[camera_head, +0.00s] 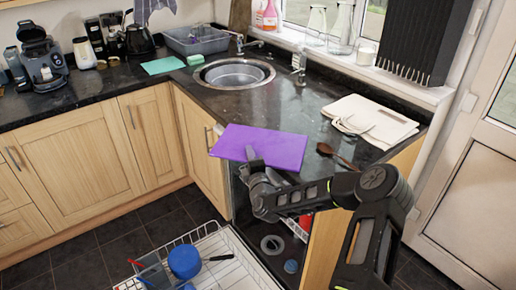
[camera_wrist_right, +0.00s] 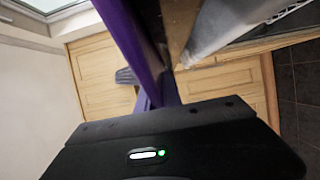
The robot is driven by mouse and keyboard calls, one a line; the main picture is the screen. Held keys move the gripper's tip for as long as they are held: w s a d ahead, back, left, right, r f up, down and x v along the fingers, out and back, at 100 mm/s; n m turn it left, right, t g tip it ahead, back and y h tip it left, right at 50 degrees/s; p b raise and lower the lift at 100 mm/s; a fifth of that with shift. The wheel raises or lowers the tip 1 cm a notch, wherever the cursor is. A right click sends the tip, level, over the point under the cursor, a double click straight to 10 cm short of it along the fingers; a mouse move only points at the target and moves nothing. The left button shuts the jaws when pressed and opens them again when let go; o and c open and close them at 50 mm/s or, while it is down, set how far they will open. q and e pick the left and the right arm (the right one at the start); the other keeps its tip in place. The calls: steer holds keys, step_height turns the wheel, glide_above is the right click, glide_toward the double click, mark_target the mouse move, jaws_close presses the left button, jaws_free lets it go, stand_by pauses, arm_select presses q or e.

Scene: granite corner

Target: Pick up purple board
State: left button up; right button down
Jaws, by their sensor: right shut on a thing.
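The purple board (camera_head: 262,142) is a flat rectangular slab at the front edge of the dark counter, below the sink. I cannot tell whether it rests on the counter or hangs slightly above it. My right gripper (camera_head: 253,161) is shut on the board's near edge, with one finger showing over its top face. In the right wrist view the purple board (camera_wrist_right: 130,38) runs edge-on from the top down to the gripper. The other finger is mostly hidden. My left gripper is not in view.
The round sink (camera_head: 234,74) lies behind the board. A wooden spoon (camera_head: 337,155) and a folded white cloth (camera_head: 370,121) lie to the right on the counter. Below, an open dishwasher's rack (camera_head: 225,262) holds a blue item (camera_head: 185,261). A white door (camera_head: 475,170) stands at the right.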

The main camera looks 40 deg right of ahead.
steer(key=shift+r, duration=0.15)
step_height(320, 180, up, 10)
steer(key=shift+f+b, duration=0.1)
steer(key=shift+b, duration=0.5)
stand_by(0.4)
